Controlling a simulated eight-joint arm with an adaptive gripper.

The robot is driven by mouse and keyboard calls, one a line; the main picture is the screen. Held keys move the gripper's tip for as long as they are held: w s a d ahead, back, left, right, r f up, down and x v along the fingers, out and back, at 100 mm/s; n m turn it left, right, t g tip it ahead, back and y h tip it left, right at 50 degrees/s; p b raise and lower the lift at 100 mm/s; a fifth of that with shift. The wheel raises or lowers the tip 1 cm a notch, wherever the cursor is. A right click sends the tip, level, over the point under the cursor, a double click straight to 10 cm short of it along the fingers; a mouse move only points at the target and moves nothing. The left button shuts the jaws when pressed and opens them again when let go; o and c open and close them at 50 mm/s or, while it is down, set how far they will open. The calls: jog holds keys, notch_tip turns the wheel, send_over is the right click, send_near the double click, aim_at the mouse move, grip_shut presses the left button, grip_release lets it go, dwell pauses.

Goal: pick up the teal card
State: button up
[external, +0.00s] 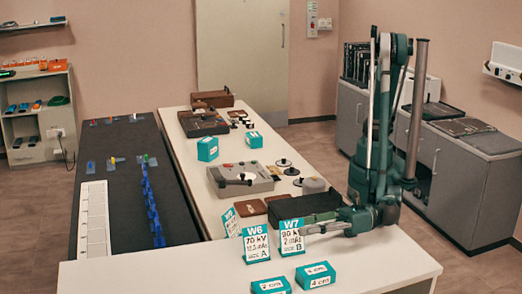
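Two upright white cards with teal headers stand near the front of the white table: the W6 card (256,244) and, to its right, the W7 card (291,238). A smaller teal-edged card (231,223) leans behind the W6 card. I cannot tell which one is the teal card. My teal-green arm stands at the right, and its low end, which looks like my gripper (320,228), points left just beside the W7 card. Its fingertips are too small and partly hidden to show whether they are open or touching the card.
Teal "4 cm" blocks (316,275) and (270,286) lie in front of the cards. A dark open box (305,205) sits behind them, close to my arm. Farther back are a grey device (240,179) and teal boxes (207,149). Bare white tabletop shows at front left and right.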

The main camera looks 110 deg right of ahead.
aim_at(290, 229)
jog(key=shift+w, duration=0.1)
jog(key=shift+w+b, duration=0.7)
jog(key=shift+w, duration=1.8)
jog(key=shift+c, duration=0.5)
grip_shut()
